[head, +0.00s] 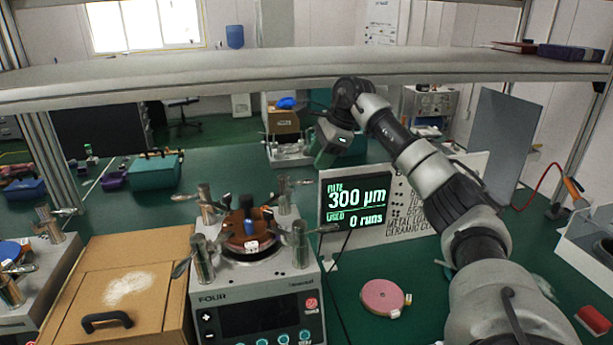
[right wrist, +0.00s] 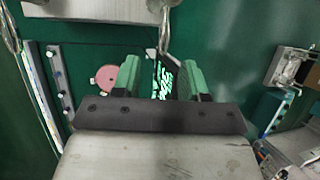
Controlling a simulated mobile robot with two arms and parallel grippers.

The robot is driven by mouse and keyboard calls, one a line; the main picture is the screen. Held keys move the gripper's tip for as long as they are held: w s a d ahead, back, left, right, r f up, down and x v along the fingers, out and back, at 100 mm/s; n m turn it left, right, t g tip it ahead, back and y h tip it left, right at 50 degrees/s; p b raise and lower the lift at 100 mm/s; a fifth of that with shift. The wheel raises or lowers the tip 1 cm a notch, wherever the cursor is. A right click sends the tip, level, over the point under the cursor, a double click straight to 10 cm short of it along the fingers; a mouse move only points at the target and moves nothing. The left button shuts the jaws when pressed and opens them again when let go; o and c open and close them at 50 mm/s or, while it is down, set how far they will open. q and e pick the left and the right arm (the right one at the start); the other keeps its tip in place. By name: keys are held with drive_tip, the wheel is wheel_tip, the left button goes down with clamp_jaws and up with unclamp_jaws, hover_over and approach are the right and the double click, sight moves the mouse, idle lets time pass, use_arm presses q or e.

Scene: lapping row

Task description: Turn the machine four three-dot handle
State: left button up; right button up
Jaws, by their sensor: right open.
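The machine marked FOUR (head: 258,300) stands at the front centre of the bench. Metal posts with lever handles surround its brown disc (head: 245,235): a front left handle (head: 181,267), a front right handle (head: 328,228), a back left handle (head: 184,198) and a back right handle (head: 301,182). The dots on them are too small to tell. My right gripper (head: 325,146) is raised behind and right of the machine, apart from the handles. In the right wrist view its green fingers (right wrist: 160,82) are open with nothing held between them. My left gripper is not in view.
A display (head: 355,205) reading 300 µm stands right of the machine, by a white board (head: 420,215). A pink disc (head: 384,298) lies in front of it. A cardboard box (head: 130,275) stands left of the machine. A shelf (head: 300,75) spans above the bench.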

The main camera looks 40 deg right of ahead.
sight(307, 180)
drive_tip(key=x, duration=0.4)
drive_tip(key=shift+w, duration=0.35)
drive_tip(key=shift+p+x, duration=0.4)
drive_tip(key=shift+x, duration=0.85)
drive_tip(key=shift+f, duration=0.1)
drive_tip(key=shift+w+f, duration=0.1)
drive_tip(key=c, duration=0.5)
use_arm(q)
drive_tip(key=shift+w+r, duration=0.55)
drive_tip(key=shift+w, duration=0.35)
use_arm(e)
clamp_jaws()
